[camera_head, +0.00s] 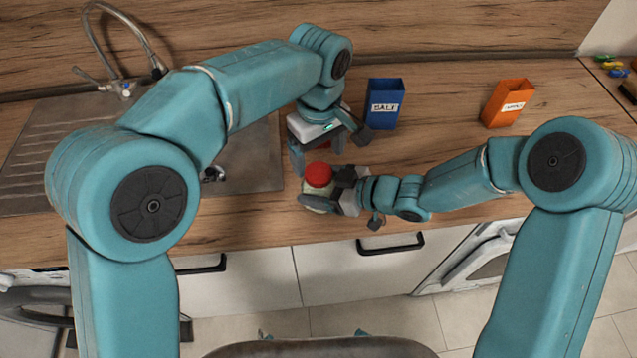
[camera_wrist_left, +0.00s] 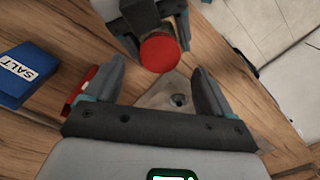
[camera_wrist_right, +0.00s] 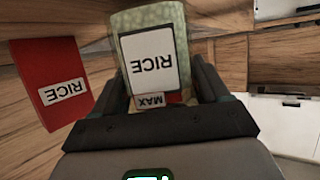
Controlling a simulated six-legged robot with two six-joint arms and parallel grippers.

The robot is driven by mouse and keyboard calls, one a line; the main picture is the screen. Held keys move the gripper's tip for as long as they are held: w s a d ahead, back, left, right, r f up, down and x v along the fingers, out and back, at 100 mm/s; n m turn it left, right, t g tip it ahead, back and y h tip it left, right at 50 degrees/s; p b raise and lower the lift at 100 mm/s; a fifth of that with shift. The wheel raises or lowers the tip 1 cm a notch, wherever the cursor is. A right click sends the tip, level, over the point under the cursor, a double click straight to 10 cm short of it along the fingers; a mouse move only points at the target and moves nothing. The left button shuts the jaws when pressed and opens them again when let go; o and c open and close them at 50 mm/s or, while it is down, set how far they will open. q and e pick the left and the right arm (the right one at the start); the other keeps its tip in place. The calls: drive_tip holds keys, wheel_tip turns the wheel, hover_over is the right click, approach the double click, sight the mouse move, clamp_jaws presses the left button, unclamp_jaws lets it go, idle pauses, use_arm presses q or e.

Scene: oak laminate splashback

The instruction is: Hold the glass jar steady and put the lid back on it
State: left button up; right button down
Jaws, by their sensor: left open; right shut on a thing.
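The glass jar (camera_head: 314,203) is held at the counter's front, pale green inside. In the right wrist view the jar (camera_wrist_right: 155,18) bears RICE and MAX labels, which appear upside down. My right gripper (camera_head: 335,197) is shut on it from the right side. The red lid (camera_head: 318,174) shows at the jar's top; it is a round red disc in the left wrist view (camera_wrist_left: 160,52). I cannot tell whether it is fully seated. My left gripper (camera_head: 318,150) is open and empty, just behind the lid, with its fingers apart.
A blue SALT box (camera_head: 384,104) and an orange box (camera_head: 508,103) stand at the back. A red RICE box (camera_wrist_right: 48,85) shows in the right wrist view. A metal sink (camera_head: 250,150) lies left, with a tap (camera_head: 125,88). The counter's right middle is clear.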

sight(319, 172)
use_arm(q)
drive_tip(key=shift+c, duration=0.4)
wheel_tip(319, 172, up, 4)
drive_tip(key=n, duration=0.3)
drive_tip(key=shift+f, duration=0.25)
drive_tip(key=shift+f, duration=0.1)
drive_tip(key=shift+f, duration=3.95)
drive_tip(key=c, duration=1.1)
drive_tip(key=m, duration=0.3)
